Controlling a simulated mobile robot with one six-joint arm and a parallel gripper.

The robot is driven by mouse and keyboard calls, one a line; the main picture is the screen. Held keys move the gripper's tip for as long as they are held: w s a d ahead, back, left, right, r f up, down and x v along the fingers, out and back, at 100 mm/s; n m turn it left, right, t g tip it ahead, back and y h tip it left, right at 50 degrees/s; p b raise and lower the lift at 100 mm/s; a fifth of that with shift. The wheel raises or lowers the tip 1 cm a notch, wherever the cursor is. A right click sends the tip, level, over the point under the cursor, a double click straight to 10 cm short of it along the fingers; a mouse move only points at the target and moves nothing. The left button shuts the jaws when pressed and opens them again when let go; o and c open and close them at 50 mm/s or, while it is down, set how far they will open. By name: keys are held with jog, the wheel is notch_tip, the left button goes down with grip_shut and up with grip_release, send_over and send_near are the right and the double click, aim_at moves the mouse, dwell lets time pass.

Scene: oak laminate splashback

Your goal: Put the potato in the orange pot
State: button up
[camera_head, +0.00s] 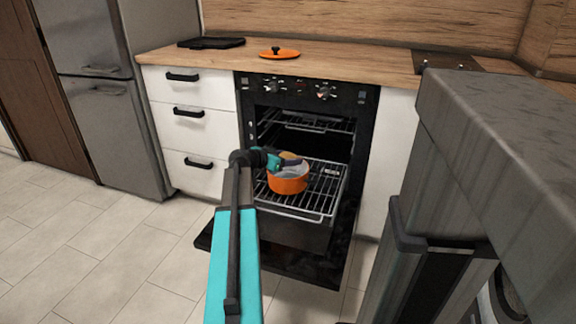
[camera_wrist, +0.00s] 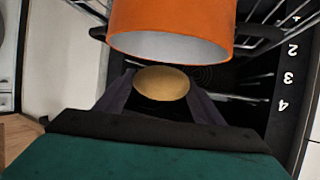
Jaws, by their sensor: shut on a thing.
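The orange pot (camera_head: 288,184) stands on the pulled-out oven rack, its pale inside facing up. In the wrist view the pot (camera_wrist: 172,18) fills the upper part of the picture, with its open rim towards my gripper. My gripper (camera_head: 284,161) is at the pot's opening, over its rim. It is shut on the tan, oval potato (camera_wrist: 161,83), which sits between the two fingers in the wrist view. In the head view only a little of the potato (camera_head: 290,155) shows behind the gripper. I cannot tell whether the potato touches the pot.
The oven rack (camera_head: 325,190) sticks out over the lowered black oven door (camera_head: 300,262). An orange lid (camera_head: 279,53) lies on the wooden counter (camera_head: 345,58). White drawers (camera_head: 190,112) flank the oven on the left. Open tiled floor (camera_head: 95,240) lies at the left front.

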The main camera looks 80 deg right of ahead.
jog(key=shift+d, duration=0.4)
jog(key=shift+f+b, duration=0.8)
jog(key=shift+f, duration=0.95)
jog(key=shift+f+b, duration=0.65)
jog(key=shift+b, duration=0.15)
jog(key=o, duration=1.1)
jog(key=shift+o, duration=0.2)
jog(key=shift+r, duration=0.15)
